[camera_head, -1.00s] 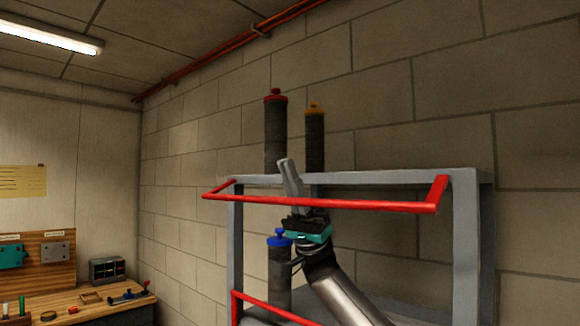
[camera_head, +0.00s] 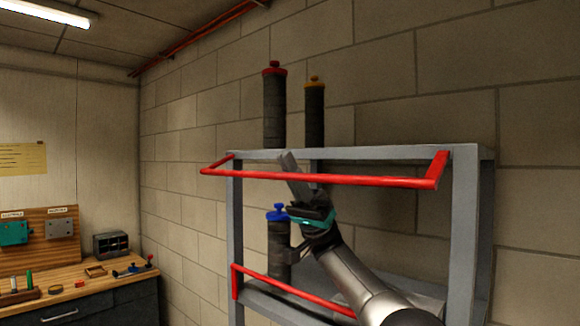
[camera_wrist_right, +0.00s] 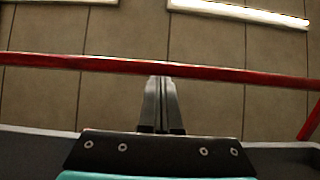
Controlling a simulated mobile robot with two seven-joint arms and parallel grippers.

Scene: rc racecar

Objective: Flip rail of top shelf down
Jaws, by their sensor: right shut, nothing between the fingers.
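The red rail of the top shelf (camera_head: 370,181) stands out in front of the shelf's upper board (camera_head: 380,153), its long bar level with the board's front edge or slightly below it in the head view. My right gripper (camera_head: 287,162) is shut and empty, pointing up at the rail's left part, with its tips showing above the bar. In the right wrist view the rail (camera_wrist_right: 230,73) crosses at the tips of the shut fingers (camera_wrist_right: 160,100). I cannot tell whether they touch. My left gripper is not in view.
Red-capped (camera_head: 274,110) and orange-capped (camera_head: 314,115) dark cylinders stand on the top shelf. A blue-capped one (camera_head: 279,245) stands on the shelf below, behind a lower red rail (camera_head: 290,289). A workbench (camera_head: 90,290) is at the left.

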